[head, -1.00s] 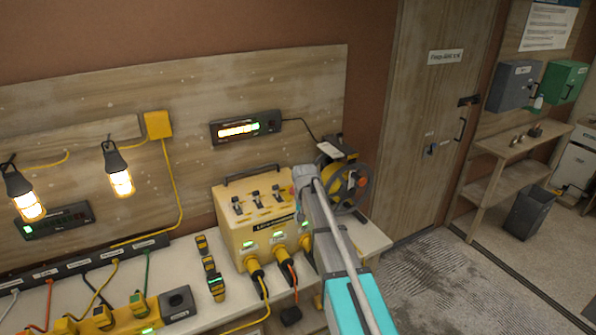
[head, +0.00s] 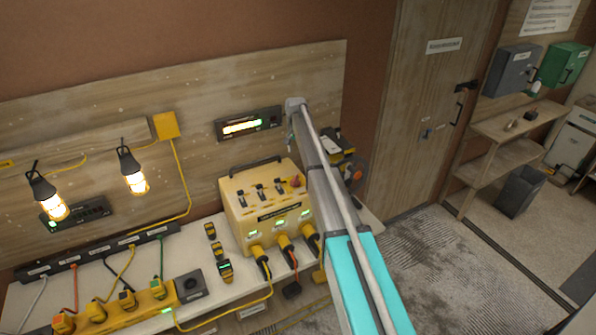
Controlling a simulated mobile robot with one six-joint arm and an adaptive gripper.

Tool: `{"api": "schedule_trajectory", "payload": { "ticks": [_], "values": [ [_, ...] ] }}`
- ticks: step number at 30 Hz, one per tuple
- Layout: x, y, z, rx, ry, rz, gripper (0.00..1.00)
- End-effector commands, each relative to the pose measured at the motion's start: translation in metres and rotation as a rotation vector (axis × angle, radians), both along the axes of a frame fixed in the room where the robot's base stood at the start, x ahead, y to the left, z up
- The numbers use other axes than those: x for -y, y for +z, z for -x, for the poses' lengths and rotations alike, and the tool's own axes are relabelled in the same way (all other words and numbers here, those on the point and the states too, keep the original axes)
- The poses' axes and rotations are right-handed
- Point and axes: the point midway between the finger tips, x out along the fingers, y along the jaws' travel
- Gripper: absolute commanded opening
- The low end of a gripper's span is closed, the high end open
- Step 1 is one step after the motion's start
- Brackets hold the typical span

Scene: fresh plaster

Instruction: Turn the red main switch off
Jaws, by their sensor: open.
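The red main switch (head: 297,181) is a small red knob at the right end of the sloped top of a yellow power box (head: 240,215). Its exact turn position is too small to read. Several black levers (head: 261,192) stand to its left, and green lights glow on the box front. My arm rises from the bottom right, just right of the switch, and its visible end is above and behind the box. My gripper's fingers do not show; the arm hides them or they are out of sight.
Yellow plugs and cables hang from the box front. A yellow socket strip (head: 125,308) lies at the left of the bench, with small yellow devices (head: 217,250) between. Two caged lamps (head: 133,178) and a wall display (head: 248,124) are lit. A cable reel (head: 335,148) stands behind my arm.

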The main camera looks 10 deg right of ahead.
Motion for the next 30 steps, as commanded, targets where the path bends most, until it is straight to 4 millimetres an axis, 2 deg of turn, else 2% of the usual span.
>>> {"api": "schedule_trajectory", "payload": {
  "ticks": [17, 30],
  "values": [
    [0.000, -0.004, -0.001, 0.000, 0.000, 0.000, 0.56],
    [-0.001, -0.033, -0.001, 0.000, 0.000, 0.000, 0.56]
  ]
}}
